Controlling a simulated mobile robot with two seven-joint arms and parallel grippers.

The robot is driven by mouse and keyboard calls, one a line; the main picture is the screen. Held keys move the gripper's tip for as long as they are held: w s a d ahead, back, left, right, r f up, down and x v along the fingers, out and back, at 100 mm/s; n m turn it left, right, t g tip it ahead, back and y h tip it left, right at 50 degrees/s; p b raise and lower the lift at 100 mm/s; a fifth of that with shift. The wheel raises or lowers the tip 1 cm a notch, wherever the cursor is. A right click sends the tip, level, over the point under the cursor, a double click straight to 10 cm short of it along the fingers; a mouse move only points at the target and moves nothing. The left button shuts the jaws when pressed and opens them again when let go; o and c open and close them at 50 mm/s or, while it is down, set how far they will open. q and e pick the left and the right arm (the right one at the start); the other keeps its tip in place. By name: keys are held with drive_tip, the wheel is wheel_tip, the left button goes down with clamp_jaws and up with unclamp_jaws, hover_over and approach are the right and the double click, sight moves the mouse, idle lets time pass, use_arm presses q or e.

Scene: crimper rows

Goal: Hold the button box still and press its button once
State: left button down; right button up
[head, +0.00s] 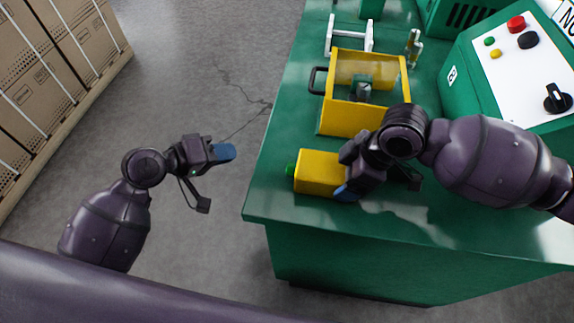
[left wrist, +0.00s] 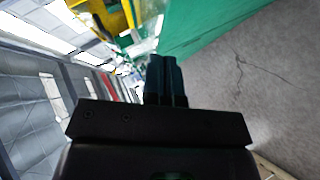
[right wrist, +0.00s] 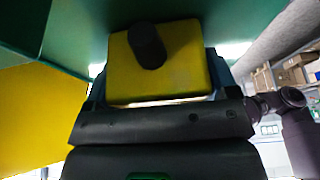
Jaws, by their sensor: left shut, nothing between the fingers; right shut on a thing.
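The yellow button box (head: 316,172) sits on the green table near its front left corner. Its green button (head: 290,170) sticks out of the box's left side. My right gripper (head: 346,178) is shut on the box at its right end. In the right wrist view the box (right wrist: 185,75) fills the space between the fingers, with a dark round part on its near face. My left gripper (head: 226,152) is shut and empty, off the table's left edge, with a gap between it and the button. In the left wrist view its fingers (left wrist: 166,80) are together.
A yellow guarded fixture (head: 350,118) with a black handle stands just behind the box on the table (head: 262,205). A green control panel (head: 500,70) stands at the right. Stacked cartons (head: 60,70) are far left. The floor between is clear.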

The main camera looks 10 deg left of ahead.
sight(268, 173)
use_arm(q)
drive_tip(key=shift+s+d+f+n+g, duration=0.1)
drive_tip(key=shift+s+d+n+g, duration=0.2)
drive_tip(key=shift+s+n, duration=0.1)
drive_tip(key=shift+d, duration=4.35)
drive_tip(key=shift+d, duration=1.1)
drive_tip(key=shift+a, duration=1.1)
drive_tip(key=shift+a, duration=2.5)
